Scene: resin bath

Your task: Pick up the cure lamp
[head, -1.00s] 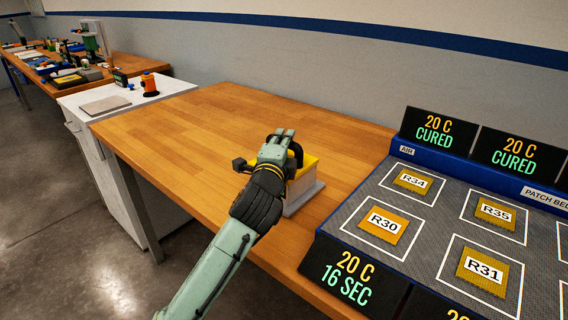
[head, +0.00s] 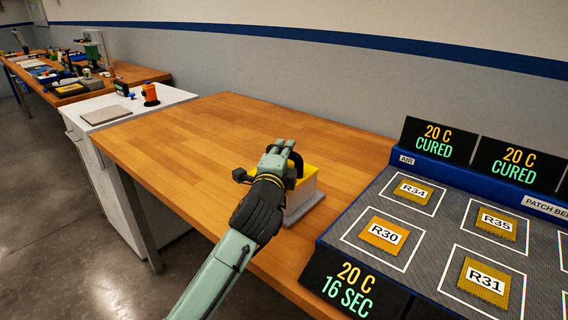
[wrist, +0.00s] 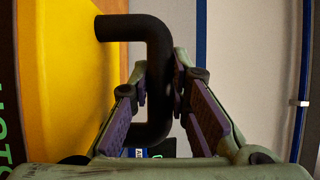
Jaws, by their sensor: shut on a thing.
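The cure lamp appears to be the boxy thing with a yellow top (head: 309,172) and pale sides, near the front edge of the wooden table. It sits on or just over a grey base plate (head: 304,208); I cannot tell if there is a gap. My gripper (head: 279,153) is at its left side, shut on its black handle. In the wrist view, the black bent handle (wrist: 158,65) stands out from the yellow face (wrist: 70,85) and passes between the fingers of my gripper (wrist: 160,88). My gripper and arm hide part of the lamp's left side.
The patch bed (head: 378,195) with several labelled orange patches and lit displays lies close on the right. The wooden table (head: 190,145) is clear to the left and behind. A white cabinet (head: 150,105) holds an orange item (head: 150,93) and a grey slab.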

